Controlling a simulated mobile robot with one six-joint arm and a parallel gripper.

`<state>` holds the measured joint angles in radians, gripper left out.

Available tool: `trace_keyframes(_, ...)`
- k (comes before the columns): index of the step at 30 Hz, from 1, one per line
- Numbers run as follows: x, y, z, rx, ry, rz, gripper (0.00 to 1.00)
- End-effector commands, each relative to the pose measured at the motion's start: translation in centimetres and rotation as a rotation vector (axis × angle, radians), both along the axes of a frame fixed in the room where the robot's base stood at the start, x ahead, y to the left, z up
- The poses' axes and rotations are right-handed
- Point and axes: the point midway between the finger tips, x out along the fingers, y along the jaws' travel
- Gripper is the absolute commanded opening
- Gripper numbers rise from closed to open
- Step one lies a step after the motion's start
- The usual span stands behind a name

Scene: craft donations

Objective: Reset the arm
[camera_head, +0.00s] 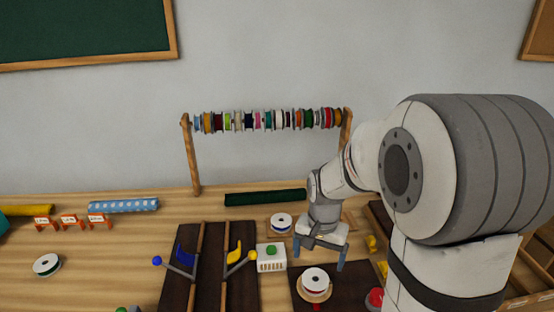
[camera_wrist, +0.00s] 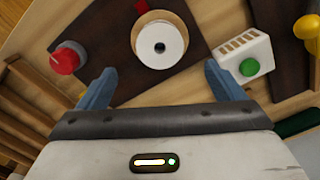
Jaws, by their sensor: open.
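My gripper (camera_head: 318,262) hangs from my arm on the right side of the head view, with its blue fingers pointing down. The wrist view shows the two fingers (camera_wrist: 165,90) spread wide apart with nothing between them. A white-topped spool (camera_head: 314,277) on a round wooden holder stands on a dark mat below and in front of the gripper. The same spool (camera_wrist: 160,40) shows beyond the fingertips in the wrist view, apart from them.
A white box with a green button (camera_head: 271,262) stands left of the gripper, and a red button (camera_head: 375,298) to its right. Another spool (camera_head: 280,223) is behind. A rack of ribbon spools (camera_head: 268,120) stands at the back. Yellow and blue levers (camera_head: 240,256) rise from a dark board.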

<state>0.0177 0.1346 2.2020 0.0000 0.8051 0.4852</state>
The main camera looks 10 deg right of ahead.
Motion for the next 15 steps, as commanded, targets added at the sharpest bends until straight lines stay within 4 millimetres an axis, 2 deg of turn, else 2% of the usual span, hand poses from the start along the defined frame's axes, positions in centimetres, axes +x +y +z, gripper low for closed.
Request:
trace_keyframes(5, -2.1, 0.1, 2.5, -0.003, -0.042, 0.078, 0.89)
trace_keyframes(9, -5.6, 0.3, 5.4, -0.012, -0.099, 0.203, 0.89)
trace_keyframes(15, -10.6, 0.5, 8.0, -0.036, -0.173, 0.377, 0.89)
